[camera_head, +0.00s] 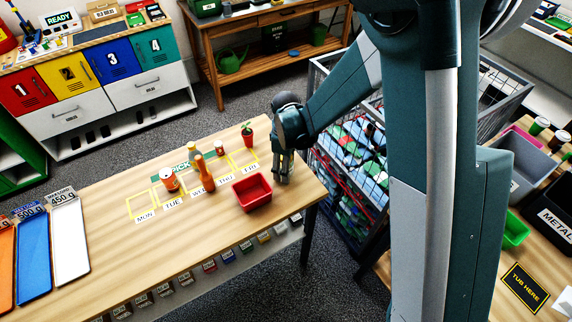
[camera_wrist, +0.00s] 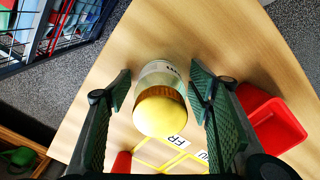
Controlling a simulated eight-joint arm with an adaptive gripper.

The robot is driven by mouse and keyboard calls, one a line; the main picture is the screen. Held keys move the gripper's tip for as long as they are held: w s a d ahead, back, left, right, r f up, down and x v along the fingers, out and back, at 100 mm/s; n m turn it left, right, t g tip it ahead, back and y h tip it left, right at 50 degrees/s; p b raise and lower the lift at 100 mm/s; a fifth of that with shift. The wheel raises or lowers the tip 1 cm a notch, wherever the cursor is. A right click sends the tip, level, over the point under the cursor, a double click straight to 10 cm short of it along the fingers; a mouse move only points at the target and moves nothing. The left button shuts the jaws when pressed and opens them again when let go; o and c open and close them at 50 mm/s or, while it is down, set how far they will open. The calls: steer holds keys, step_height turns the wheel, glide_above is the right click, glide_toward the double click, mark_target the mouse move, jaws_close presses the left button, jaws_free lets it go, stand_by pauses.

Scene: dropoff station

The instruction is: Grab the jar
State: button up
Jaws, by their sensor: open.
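The jar (camera_wrist: 160,108) stands on the wooden table in the wrist view, with a round yellow top facing the camera and a pale, clear-looking body bearing a label. My gripper (camera_wrist: 163,88) is open, with one green padded finger on each side of the jar. A gap shows between the jar and each finger. In the head view my gripper (camera_head: 283,170) points down at the table's right end, just right of a red tub (camera_head: 252,205). There the fingers mostly hide the jar.
A wire cage (camera_head: 350,155) stands beyond the right edge.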

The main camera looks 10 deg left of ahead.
steer(key=shift+c, duration=0.5)
steer(key=c, duration=0.9)
steer(key=shift+c, duration=0.2)
steer(key=shift+r+p, duration=0.3)
steer(key=shift+r, duration=4.7)
